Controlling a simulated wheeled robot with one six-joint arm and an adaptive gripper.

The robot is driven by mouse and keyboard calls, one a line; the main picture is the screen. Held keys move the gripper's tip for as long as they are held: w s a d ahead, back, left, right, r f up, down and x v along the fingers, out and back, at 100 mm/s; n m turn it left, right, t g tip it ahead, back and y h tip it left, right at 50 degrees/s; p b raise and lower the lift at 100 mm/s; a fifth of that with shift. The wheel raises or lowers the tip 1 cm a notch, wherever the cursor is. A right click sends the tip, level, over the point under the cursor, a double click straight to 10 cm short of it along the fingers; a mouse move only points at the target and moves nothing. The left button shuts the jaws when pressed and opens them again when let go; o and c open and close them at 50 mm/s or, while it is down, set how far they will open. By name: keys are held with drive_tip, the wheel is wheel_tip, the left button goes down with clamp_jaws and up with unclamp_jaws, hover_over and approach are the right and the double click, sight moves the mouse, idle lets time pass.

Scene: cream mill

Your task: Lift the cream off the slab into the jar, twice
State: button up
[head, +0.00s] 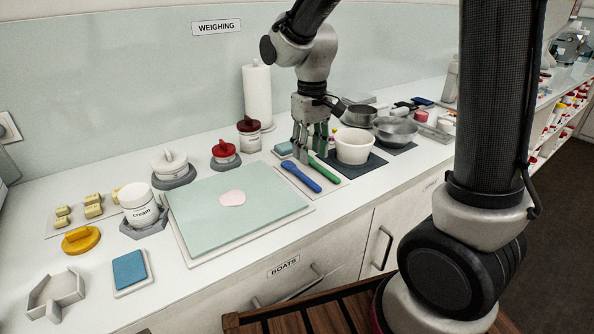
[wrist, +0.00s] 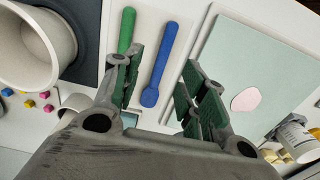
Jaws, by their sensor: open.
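The pale green slab (head: 260,220) lies on the counter with a flat pink patch of cream (head: 232,198) near its middle; the patch also shows in the wrist view (wrist: 246,99). The white jar labelled cream (head: 139,208) stands left of the slab on a grey holder; its open top appears uncovered. A blue spatula (head: 300,177) and a green spatula (head: 329,174) lie side by side on a pale mat right of the slab. My gripper (head: 315,155) is open and empty above the far ends of the spatulas. In the wrist view, the blue spatula (wrist: 159,65) lies between its fingers.
A white tub (head: 354,146) stands on a dark mat close right of my gripper, with metal bowls (head: 395,131) beyond. Red-lidded jars (head: 225,154) and a paper roll (head: 257,95) stand behind. A yellow-orange lid (head: 81,240) and a blue pad (head: 129,270) lie at front left.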

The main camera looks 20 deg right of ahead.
sight(308, 179)
drive_tip(key=f, duration=0.7)
drive_tip(key=shift+a+f, duration=0.25)
drive_tip(key=shift+a, duration=0.05)
drive_tip(key=shift+s, duration=0.1)
drive_tip(key=shift+c, duration=0.4)
clamp_jaws()
